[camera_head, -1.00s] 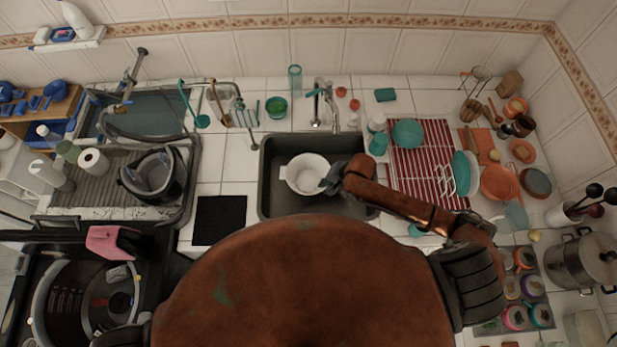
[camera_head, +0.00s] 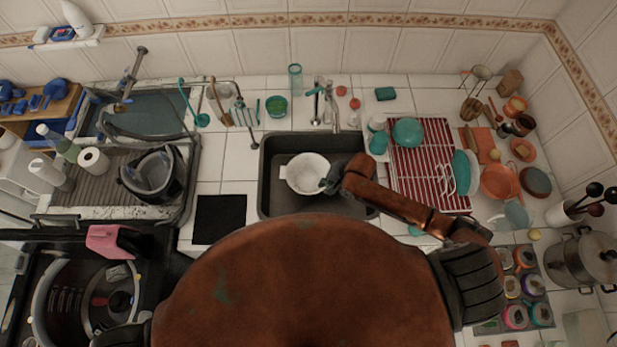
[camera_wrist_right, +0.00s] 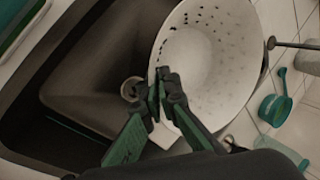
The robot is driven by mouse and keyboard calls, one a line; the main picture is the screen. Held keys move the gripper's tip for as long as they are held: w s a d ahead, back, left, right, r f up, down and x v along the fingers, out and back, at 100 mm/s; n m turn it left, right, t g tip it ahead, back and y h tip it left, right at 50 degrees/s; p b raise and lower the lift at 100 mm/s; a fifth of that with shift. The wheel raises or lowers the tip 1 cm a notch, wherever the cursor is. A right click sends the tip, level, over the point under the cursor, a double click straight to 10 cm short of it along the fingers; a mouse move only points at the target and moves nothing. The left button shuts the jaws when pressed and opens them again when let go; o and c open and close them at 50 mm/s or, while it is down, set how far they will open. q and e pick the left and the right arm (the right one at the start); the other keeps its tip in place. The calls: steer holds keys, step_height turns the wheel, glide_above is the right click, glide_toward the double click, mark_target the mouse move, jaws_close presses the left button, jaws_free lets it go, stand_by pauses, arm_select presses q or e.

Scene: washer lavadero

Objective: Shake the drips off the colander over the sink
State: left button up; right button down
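The white colander (camera_head: 307,174) is over the dark sink (camera_head: 268,205) in the head view, its bowl opening facing up. In the right wrist view the colander (camera_wrist_right: 228,60) shows its perforated inside wall, with the sink basin (camera_wrist_right: 85,75) and its drain below. My right gripper (camera_head: 333,180) is at the colander's right edge. In the wrist view its fingers (camera_wrist_right: 163,92) are closed together on the colander's rim. No drips can be made out. My left gripper is not visible in the head view.
The tap (camera_head: 322,100) stands behind the sink. A red-striped drying mat (camera_head: 405,170) with a rack and dishes lies to the right. A black mat (camera_head: 219,220) lies on the counter left of the sink.

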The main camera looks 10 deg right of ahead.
steer(key=shift+r, duration=0.25)
step_height(320, 180, up, 3)
steer(key=shift+w+f+p, duration=0.1)
steer(key=shift+f+p, duration=0.1)
steer(key=shift+p, duration=0.85)
step_height(320, 180, up, 2)
steer(key=shift+r, duration=0.1)
step_height(320, 180, down, 5)
steer(key=shift+f+b, duration=0.1)
steer(key=shift+b, duration=0.95)
